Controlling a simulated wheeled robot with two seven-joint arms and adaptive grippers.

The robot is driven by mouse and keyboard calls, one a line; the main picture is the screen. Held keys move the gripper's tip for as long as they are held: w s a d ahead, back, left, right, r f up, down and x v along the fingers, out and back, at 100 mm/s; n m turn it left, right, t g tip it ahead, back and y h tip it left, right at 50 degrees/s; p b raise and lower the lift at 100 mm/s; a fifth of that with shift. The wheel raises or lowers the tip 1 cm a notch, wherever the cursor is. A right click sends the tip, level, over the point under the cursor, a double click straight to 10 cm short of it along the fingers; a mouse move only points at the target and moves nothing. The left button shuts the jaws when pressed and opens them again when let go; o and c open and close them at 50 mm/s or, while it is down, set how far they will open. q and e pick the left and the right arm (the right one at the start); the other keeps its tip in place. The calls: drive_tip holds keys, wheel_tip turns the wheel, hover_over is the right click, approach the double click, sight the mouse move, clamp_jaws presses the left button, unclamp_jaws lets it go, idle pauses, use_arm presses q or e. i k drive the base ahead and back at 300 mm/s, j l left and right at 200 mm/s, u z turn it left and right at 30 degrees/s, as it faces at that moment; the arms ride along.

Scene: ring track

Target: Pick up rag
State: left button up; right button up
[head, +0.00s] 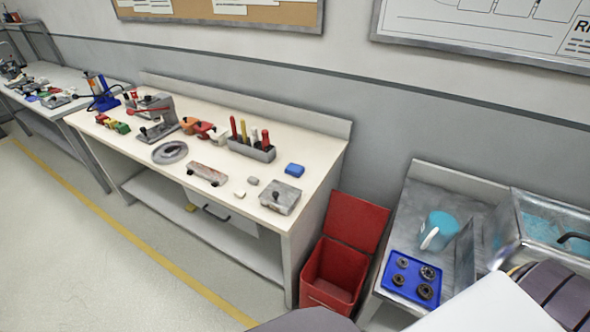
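I cannot pick out a rag for certain. A small folded-looking blue item (294,170) lies near the right back of the white workbench (318,165); at this size I cannot tell whether it is cloth. A small pale lump (221,138) lies left of the tool holder, also unclear. Neither gripper shows in the head view. Parts of my own body show along the bottom edge and lower right corner, far from the bench items.
An open red bin (333,270) stands between the workbench and the metal sink table. The sink table holds a blue tray (392,286) of dark rings and a light blue pitcher (440,228). A tool holder (252,150) stands on the bench. The floor (70,250) at left is clear.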

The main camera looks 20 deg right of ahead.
sight(293, 168)
drive_tip(key=i+j+z, duration=0.2)
drive_tip(key=j, duration=0.15)
drive_tip(key=i+j+z, duration=0.25)
drive_tip(key=j, duration=0.15)
drive_tip(key=i+j+z, duration=0.2)
drive_tip(key=j, duration=0.2)
drive_tip(key=j+z, duration=0.2)
drive_tip(key=j, duration=0.2)
drive_tip(key=i+j+z, duration=0.2)
drive_tip(key=j, duration=0.25)
drive_tip(key=j+z, duration=0.25)
drive_tip(key=j, duration=0.2)
